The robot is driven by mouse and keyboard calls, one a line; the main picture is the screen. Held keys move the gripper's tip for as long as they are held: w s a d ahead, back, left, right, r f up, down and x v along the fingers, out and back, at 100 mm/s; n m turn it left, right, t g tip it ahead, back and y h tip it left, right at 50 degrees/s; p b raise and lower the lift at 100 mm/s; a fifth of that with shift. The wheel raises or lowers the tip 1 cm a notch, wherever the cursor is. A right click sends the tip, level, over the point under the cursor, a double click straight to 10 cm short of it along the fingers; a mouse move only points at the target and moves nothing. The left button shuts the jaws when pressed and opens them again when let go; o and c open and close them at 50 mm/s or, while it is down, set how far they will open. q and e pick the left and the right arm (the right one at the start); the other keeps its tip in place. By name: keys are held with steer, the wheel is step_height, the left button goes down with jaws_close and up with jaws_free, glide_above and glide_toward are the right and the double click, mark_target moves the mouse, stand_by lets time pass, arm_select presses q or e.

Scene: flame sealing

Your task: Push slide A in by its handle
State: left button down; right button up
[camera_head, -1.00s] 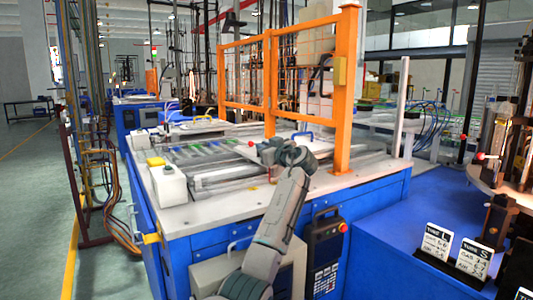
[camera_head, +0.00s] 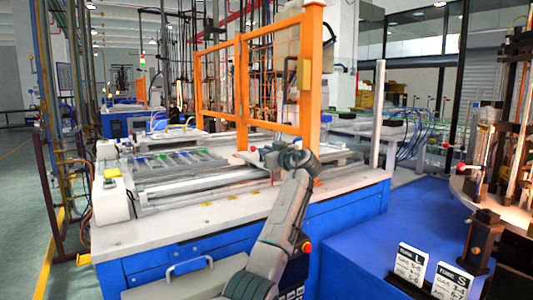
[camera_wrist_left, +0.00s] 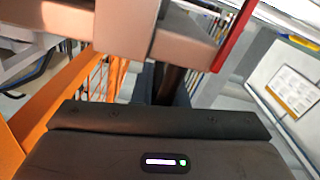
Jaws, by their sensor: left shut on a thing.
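My left gripper (camera_head: 256,155) is over the right part of the white-topped machine, at the right end of its silver slide bed (camera_head: 200,186). A small red spot shows at its tip. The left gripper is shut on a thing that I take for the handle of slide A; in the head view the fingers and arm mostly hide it. In the left wrist view my dark gripper body (camera_wrist_left: 160,150) fills the bottom. A pinkish-brown bar (camera_wrist_left: 60,18) with a red edge crosses the top. My right gripper is in neither view.
An orange guard frame (camera_head: 311,80) stands just behind and right of the gripper. A white box with a yellow top (camera_head: 111,190) stands at the machine's left. Sign cards (camera_head: 410,262) stand on the blue surface at right.

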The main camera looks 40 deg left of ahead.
arm_select(q)
steer(key=c, duration=1.5)
jaws_free()
steer(key=v, duration=1)
steer(key=shift+s+d+b, duration=0.2)
steer(key=shift+d+b, duration=0.15)
steer(key=shift+b, duration=0.05)
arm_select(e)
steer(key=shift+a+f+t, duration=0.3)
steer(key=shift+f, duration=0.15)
arm_select(q)
steer(key=shift+f, duration=0.1)
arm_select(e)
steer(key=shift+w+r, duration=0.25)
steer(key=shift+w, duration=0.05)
